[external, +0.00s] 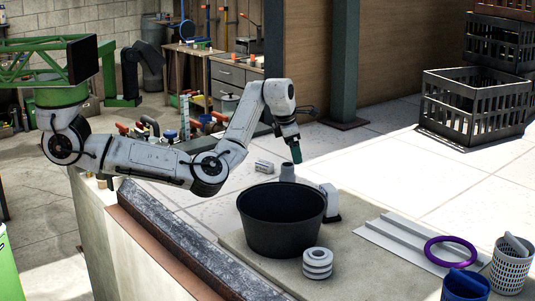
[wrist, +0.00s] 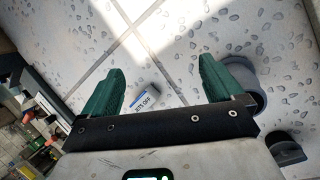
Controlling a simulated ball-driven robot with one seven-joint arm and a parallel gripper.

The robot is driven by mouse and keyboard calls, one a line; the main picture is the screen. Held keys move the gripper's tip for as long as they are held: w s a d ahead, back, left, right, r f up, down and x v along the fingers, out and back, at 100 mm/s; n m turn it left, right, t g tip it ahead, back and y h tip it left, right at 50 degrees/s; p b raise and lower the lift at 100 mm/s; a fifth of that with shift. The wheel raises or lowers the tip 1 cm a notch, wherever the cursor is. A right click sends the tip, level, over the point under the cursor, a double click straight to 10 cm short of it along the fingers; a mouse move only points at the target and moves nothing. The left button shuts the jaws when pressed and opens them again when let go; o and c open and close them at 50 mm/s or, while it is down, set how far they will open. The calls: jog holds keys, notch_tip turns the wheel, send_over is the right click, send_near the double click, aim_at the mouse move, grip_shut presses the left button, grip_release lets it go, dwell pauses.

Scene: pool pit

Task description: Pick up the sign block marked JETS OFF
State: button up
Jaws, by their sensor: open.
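The sign block (wrist: 145,101) marked JETS OFF is a small white block with a blue band. It lies on the wet pale tiles, seen between my green fingers and partly hidden by the gripper's dark bar in the wrist view. In the external view a small pale block (external: 264,166) on the floor behind the black tub looks like it; its lettering is too small to read there. My gripper (wrist: 160,66) is open and empty above the floor. In the external view my gripper (external: 297,153) points down, to the right of the block in the picture.
A grey flared fitting (external: 287,173) stands close by, near my right finger in the wrist view (wrist: 247,85). A black tub (external: 281,230), a white dark-based item (external: 330,204) and a ringed cylinder (external: 317,264) stand nearer. Tiles behind the block are clear.

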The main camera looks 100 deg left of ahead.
jog(key=s+a+r+n+g+h+p, duration=0.25)
jog(key=s+a+r+n+p, duration=0.2)
jog(key=s+n, duration=0.3)
jog(key=h, duration=0.1)
send_over(264, 162)
jog(key=shift+n, duration=0.25)
notch_tip(264, 162, down, 7)
jog(key=shift+r, duration=0.15)
jog(key=shift+d+f+p, duration=0.1)
jog(key=shift+f+p, duration=0.85)
jog(key=shift+f, duration=1.7)
jog(key=shift+c, duration=0.2)
jog(key=c, duration=1.1)
jog(key=shift+r, duration=0.1)
